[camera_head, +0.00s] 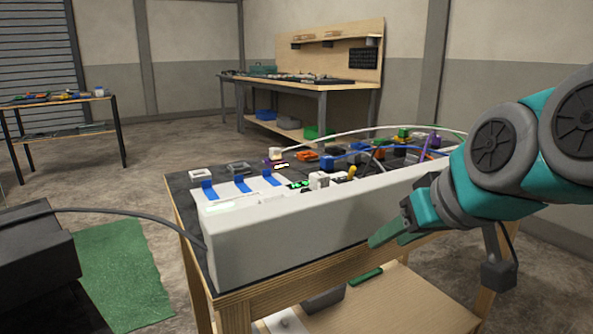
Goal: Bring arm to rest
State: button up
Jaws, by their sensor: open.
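The gap between the fingers is hard to make out from this side. The console lies on a wooden table (262,285). Its top carries blue switches (240,185) and a small green-lit display (298,185). My arm hides the console's right end.
Cables and small coloured parts crowd the table behind the console. A black cable (130,215) runs from a dark box (35,262) at left to the console. A workbench (323,85) and a side table (60,102) stand at the back. Open floor lies between.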

jog(key=s+f+m+g+h, duration=0.1)
jog(key=s+f+g, duration=0.3)
jog(key=s+f, duration=0.5)
jog(key=s+d+f+m+g+h+b, duration=0.1)
jog(key=s+f+g, duration=0.4)
jog(key=s+f, duration=0.5)
notch_tip(320, 180, down, 10)
jog(key=shift+r+m+g+h, duration=0.25)
jog(key=shift+m+g+h, duration=0.05)
jog(key=shift+h, duration=0.2)
